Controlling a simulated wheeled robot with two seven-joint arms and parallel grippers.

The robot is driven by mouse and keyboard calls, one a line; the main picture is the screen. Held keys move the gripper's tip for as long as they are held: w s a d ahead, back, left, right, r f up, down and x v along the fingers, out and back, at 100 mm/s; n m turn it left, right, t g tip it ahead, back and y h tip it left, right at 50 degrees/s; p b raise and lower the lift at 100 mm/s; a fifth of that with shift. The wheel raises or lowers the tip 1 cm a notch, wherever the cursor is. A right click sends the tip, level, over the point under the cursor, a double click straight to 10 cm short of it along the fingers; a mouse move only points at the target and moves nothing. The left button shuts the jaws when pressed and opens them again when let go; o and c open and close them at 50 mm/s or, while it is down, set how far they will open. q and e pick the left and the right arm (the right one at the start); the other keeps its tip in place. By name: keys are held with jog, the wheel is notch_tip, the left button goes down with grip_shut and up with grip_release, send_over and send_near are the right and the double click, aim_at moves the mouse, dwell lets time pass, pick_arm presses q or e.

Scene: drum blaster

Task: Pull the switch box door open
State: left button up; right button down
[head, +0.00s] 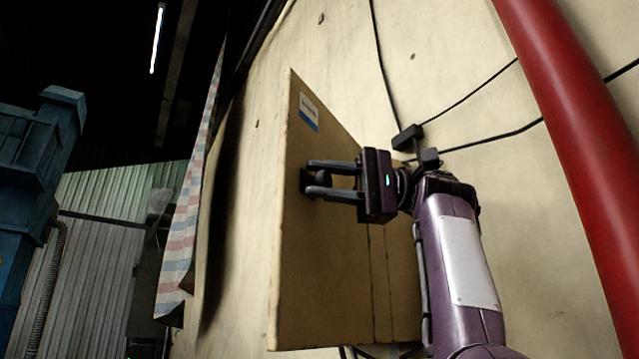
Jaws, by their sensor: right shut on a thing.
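The switch box door (320,255) is a tan panel with a blue and white label (309,112) near its top. It stands out from the cream wall at an angle, swung open at least partly. The box behind it is mostly hidden by the door and my right arm. My right gripper (312,181) is at the upper middle of the door, its fingers closed around a small dark handle (306,182). My left gripper is not in view.
A thick red pipe (575,140) runs down the right side. Black cables and a small black junction piece (408,137) are on the wall (430,60) above my right arm. A striped cloth (185,230) hangs at left, with blue machinery (35,170) beyond it.

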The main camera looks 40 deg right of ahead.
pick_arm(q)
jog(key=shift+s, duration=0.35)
pick_arm(e)
jog(key=c, duration=1.1)
grip_release()
jog(key=shift+d, duration=0.1)
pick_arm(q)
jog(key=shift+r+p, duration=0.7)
pick_arm(e)
jog(key=v, duration=0.7)
jog(key=shift+s+d, duration=0.2)
jog(key=shift+d, duration=0.1)
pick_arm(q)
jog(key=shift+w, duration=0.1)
